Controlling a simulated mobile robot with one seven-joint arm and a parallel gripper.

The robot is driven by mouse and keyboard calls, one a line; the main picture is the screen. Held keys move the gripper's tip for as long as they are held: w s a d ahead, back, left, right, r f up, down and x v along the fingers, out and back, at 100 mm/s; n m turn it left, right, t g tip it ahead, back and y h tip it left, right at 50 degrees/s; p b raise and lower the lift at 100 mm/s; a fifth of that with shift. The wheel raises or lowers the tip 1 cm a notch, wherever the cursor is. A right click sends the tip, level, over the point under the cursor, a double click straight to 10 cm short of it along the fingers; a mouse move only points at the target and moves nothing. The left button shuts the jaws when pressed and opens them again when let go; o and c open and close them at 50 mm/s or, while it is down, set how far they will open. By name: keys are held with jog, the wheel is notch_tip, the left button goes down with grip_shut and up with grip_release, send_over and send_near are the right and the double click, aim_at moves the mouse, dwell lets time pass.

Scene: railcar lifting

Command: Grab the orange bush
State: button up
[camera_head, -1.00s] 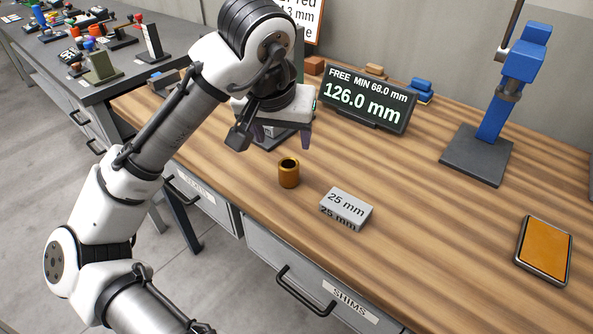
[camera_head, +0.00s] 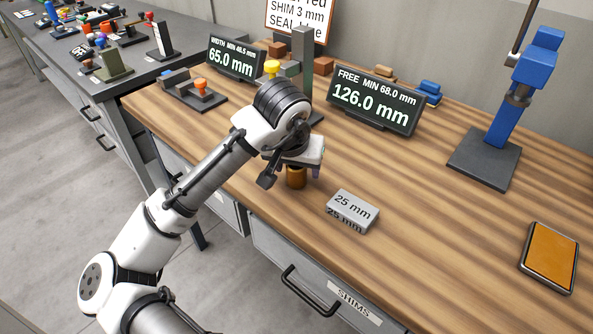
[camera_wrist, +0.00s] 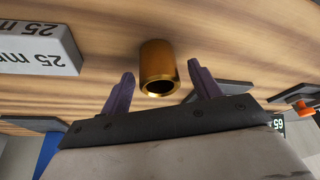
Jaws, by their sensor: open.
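The orange bush (camera_head: 296,180) is a small hollow golden-orange cylinder standing upright on the wooden bench (camera_head: 430,190). In the head view my gripper (camera_head: 294,171) is right above it and hides its top. In the wrist view the bush (camera_wrist: 157,66) shows its open dark bore and lies between and just beyond the two purple fingertips of my gripper (camera_wrist: 161,82). The fingers are open, with a gap on each side of the bush. I cannot see either finger touching it.
A grey 25 mm block (camera_head: 352,210) sits just right of the bush. A display reading 126.0 mm (camera_head: 375,100) stands behind, and another reading 65.0 mm (camera_head: 236,60) at back left. A blue press stand (camera_head: 495,130) and an orange-faced tray (camera_head: 549,256) are at right. The bench middle is clear.

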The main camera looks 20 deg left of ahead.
jog(key=c, duration=1.3)
jog(key=shift+r, duration=0.1)
